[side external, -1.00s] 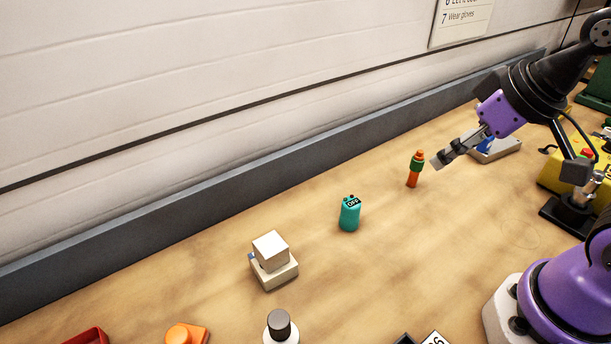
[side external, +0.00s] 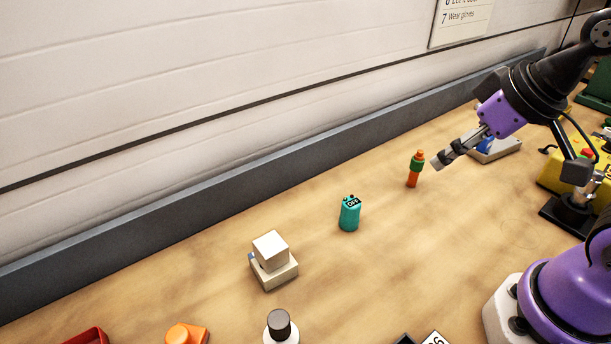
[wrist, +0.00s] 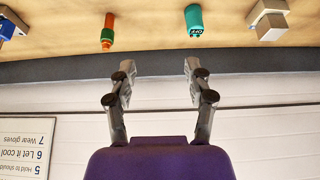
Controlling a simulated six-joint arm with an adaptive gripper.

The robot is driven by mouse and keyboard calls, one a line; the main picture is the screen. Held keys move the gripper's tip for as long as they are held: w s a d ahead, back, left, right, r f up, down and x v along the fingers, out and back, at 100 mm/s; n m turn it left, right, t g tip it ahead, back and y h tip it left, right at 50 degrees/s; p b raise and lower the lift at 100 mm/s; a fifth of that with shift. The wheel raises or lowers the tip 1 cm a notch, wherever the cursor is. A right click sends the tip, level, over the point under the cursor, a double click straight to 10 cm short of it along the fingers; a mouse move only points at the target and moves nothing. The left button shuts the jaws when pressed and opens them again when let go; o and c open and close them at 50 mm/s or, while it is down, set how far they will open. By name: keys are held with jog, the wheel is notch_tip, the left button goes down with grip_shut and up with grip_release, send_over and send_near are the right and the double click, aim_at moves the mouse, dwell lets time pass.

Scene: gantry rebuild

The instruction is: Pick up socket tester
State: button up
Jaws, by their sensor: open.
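I cannot tell for sure which object is the socket tester. A teal rounded device (side external: 350,215) with a black "OFF" label and small knobs on top stands upright mid-table; it also shows at the top of the wrist view (wrist: 194,18). A white cube on a beige base (side external: 273,262) stands to its left in the side view. An orange and green upright piece (side external: 415,170) stands close to my gripper (side external: 440,163) there, and at the upper left in the wrist view (wrist: 107,32). My gripper (wrist: 153,70) is open and empty, fingers apart, above the table.
A grey rail (side external: 200,220) and white wall run behind the bench. A bottle with a black cap (side external: 279,325), an orange piece (side external: 186,334) and a red tray (side external: 88,337) lie in front. A grey and blue item (side external: 497,147) and yellow box (side external: 560,175) are at right.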

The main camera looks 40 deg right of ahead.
jog(key=shift+o, duration=1.2)
jog(key=n+g+y, duration=0.2)
jog(key=n, duration=0.5)
send_near(354, 202)
jog(key=f, duration=0.1)
jog(key=shift+n+y, duration=0.4)
jog(key=shift+n, duration=0.1)
jog(key=x, duration=0.6)
jog(key=shift+w+d, duration=0.1)
jog(key=shift+w, duration=0.05)
jog(key=shift+x, duration=2.95)
jog(key=shift+d, duration=0.15)
grip_shut()
